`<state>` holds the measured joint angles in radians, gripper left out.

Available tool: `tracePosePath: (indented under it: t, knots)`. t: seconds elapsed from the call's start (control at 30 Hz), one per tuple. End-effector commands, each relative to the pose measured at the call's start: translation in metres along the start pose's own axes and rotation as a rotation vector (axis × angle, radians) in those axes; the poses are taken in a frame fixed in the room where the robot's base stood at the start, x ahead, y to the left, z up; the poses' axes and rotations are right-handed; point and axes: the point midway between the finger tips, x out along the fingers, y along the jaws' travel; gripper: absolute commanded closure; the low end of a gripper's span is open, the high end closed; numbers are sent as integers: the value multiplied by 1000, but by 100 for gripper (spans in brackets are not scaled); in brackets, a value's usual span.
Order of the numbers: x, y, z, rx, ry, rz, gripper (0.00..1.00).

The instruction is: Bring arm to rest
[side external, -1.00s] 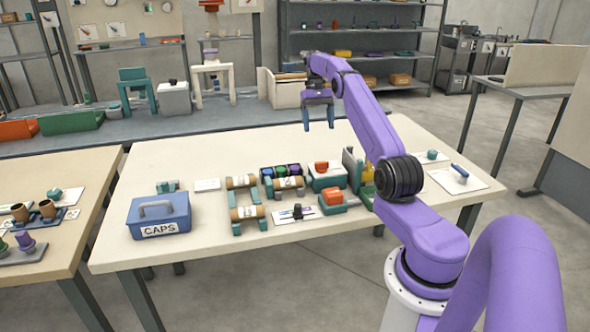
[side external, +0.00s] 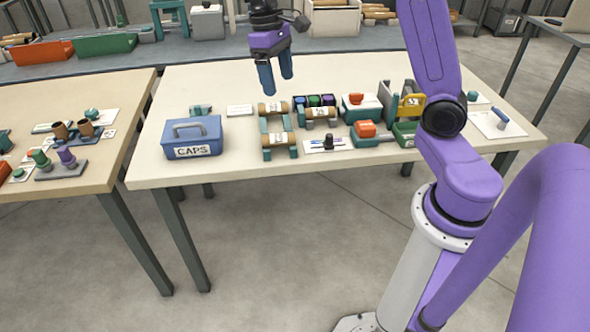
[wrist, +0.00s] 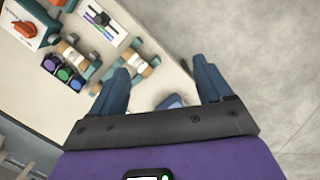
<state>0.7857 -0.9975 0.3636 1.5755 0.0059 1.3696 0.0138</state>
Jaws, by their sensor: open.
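My gripper (side external: 277,77) hangs in the air above the back of the white table (side external: 190,88), its blue fingers pointing down. The fingers are apart with nothing between them. In the wrist view the two fingers of my gripper (wrist: 162,88) are also spread and empty. Below and beyond them lie cardboard tubes on teal stands (wrist: 140,66) and part of a blue box (wrist: 172,101). The gripper touches nothing. My upper arm links run out of the top of the side view.
A blue CAPS box (side external: 193,146) stands at the table's left. Tubes on teal stands (side external: 279,140), a tray of coloured caps (side external: 314,101), a teal box with an orange knob (side external: 366,130) and a yellow-and-green device (side external: 410,105) fill the middle and right. The table's back left is clear.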

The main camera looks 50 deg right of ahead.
Motion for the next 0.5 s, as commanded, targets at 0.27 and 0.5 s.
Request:
tracePosePath:
  t: [0.27,0.5]
  knots:
    - [16,-89,82,-328,72,43,21]
    - [45,-125,166,-607,129,62,21]
